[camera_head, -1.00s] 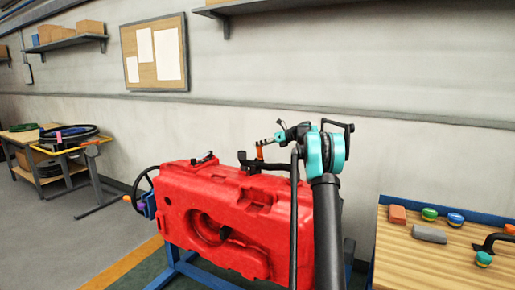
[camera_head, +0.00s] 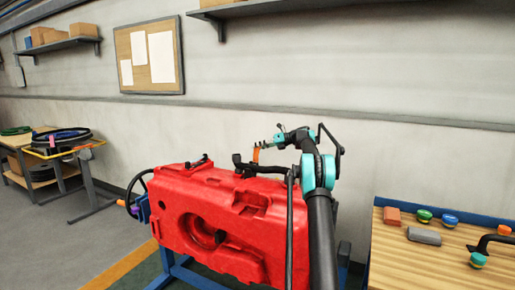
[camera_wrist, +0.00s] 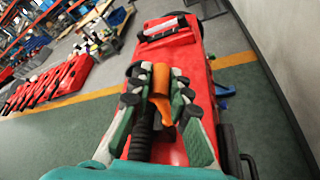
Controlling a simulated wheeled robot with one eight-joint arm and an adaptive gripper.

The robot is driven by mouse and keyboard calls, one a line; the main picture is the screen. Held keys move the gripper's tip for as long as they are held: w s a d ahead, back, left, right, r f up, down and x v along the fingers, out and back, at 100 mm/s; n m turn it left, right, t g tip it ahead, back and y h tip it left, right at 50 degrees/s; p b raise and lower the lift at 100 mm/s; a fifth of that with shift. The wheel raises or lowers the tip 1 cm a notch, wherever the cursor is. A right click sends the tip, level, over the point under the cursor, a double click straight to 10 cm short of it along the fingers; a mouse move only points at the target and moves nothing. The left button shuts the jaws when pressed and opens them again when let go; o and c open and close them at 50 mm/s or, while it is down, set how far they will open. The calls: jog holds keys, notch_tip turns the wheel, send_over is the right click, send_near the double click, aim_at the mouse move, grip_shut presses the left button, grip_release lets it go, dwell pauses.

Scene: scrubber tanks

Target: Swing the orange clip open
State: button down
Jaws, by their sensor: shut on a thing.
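The orange clip (camera_head: 256,153) stands at the top of the red tank (camera_head: 225,215), by a black fitting. In the wrist view the orange clip (camera_wrist: 161,80) lies between the fingers of my gripper (camera_wrist: 158,98), above the red tank (camera_wrist: 172,48). My gripper (camera_head: 279,139) reaches it from the right in the head view and is shut on it. A black ribbed hose (camera_wrist: 142,130) runs beside the clip in the wrist view. The exact finger contact is partly hidden, and the clip is small in the head view.
A wooden bench (camera_head: 430,262) with small blocks and knobs stands at the right. A black handwheel (camera_head: 137,190) is at the tank's left end. A wall (camera_head: 240,140) runs behind the tank. Open floor (camera_head: 70,245) lies at the left.

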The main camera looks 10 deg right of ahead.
jog(key=shift+d+f, duration=0.15)
jog(key=shift+f, duration=0.05)
jog(key=c, duration=1.5)
grip_release()
jog(key=shift+o, duration=0.4)
jog(key=shift+r, duration=0.1)
jog(key=v, duration=1.2)
